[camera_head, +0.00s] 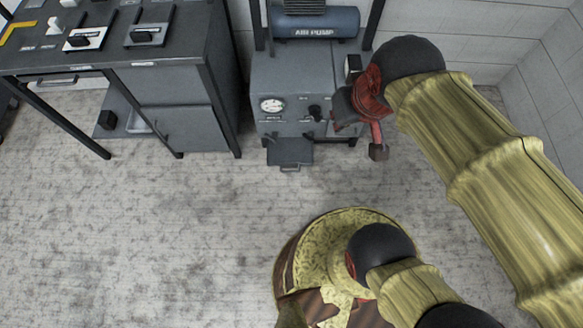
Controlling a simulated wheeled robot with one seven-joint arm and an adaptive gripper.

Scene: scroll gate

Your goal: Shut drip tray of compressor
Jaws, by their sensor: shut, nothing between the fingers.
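The compressor (298,80) is a grey cabinet against the back wall, with a round gauge and an "AIR PUMP" tank (318,24) on top. Its dark drip tray (290,152) sticks out at the front near the bottom, with a small handle at its front edge. My gripper (378,152) is shut and empty. In the picture it is right of the tray and apart from it, by the cabinet's lower right. My arm hides part of the compressor's right side.
A dark workbench (185,55) with switch panels on top and a cabinet below stands to the left of the compressor. The grey floor (190,210) in front of both is clear. My base stands at the bottom centre.

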